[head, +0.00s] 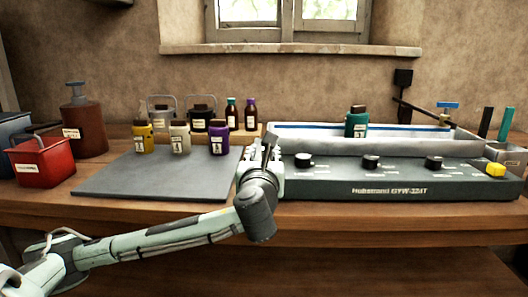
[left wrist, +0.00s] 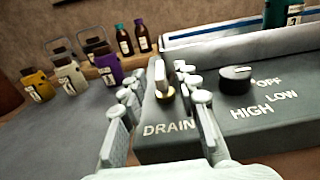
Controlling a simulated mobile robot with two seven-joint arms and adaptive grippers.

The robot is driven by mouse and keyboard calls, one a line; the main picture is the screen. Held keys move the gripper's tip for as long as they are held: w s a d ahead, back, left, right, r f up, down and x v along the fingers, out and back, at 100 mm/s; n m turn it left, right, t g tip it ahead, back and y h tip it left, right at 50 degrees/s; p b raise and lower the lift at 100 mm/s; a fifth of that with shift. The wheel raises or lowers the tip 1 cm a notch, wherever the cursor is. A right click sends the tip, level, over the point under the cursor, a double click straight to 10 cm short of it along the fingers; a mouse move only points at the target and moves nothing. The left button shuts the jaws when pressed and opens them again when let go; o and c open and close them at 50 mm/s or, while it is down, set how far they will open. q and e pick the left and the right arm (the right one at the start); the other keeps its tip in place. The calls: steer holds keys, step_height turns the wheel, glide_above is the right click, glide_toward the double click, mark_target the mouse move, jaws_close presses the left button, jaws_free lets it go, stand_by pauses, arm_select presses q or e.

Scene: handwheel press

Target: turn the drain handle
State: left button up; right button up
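The drain handle (left wrist: 163,84), a small grey lever on a brass base, stands on the dark front panel (left wrist: 160,148) above the word DRAIN in the left wrist view. My left gripper (left wrist: 155,86) is open, with one finger on each side of the handle. I cannot tell whether either finger touches it. In the head view my left gripper (head: 264,160) is at the left end of the grey machine (head: 400,185) and mostly hides the handle. My right gripper is not in view.
Black knobs (head: 304,161) line the panel right of the handle. A green bottle (head: 356,121) is at the machine's basin (head: 290,131). A red container (head: 42,163) is at left.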

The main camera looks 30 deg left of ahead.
arm_select(q)
steer(key=shift+w+a, duration=0.2)
steer(key=shift+w, duration=0.1)
steer(key=shift+c, duration=0.8)
jaws_close()
